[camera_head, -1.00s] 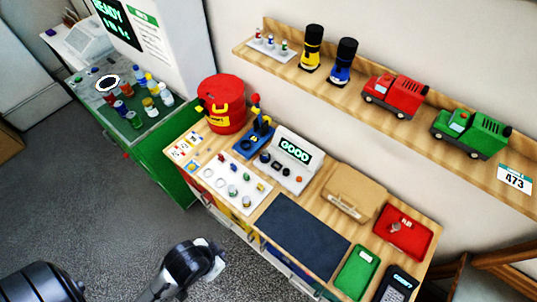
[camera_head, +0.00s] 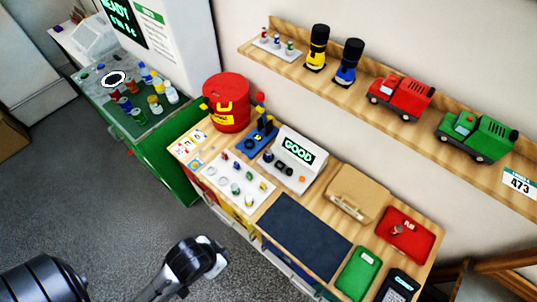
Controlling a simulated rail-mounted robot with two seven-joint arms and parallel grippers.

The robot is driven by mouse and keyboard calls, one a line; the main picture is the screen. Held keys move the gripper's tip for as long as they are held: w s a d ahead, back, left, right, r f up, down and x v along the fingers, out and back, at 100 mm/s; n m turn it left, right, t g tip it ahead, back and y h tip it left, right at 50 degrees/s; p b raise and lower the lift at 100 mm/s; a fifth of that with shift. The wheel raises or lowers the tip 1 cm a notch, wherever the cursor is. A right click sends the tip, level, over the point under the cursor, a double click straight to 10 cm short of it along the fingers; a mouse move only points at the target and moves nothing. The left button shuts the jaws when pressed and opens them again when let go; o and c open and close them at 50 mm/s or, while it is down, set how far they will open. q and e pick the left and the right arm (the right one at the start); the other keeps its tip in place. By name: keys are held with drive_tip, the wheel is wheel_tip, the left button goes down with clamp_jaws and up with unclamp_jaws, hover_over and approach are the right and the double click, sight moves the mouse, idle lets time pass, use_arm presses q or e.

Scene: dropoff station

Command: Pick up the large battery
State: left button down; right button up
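A white tray (camera_head: 247,200) on the wooden workbench holds several small items, some upright with coloured or metal tops. They are too small to tell which, if any, is the large battery. My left arm comes in from the bottom left, and its end with the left gripper (camera_head: 215,257) hangs over the grey floor in front of the bench, apart from the tray. I cannot make out its fingers. My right gripper is not in view.
On the bench are a red bin (camera_head: 228,112), a display reading GOOD (camera_head: 299,152), a dark mat (camera_head: 305,236), a cardboard box (camera_head: 357,192), a red tray (camera_head: 417,243) and a green tray (camera_head: 357,275). A wall shelf (camera_head: 395,115) holds toy trucks. The mat is clear.

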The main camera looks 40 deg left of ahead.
use_arm(q)
drive_tip(key=c, duration=1.8)
unclamp_jaws()
drive_tip(key=o, duration=1.1)
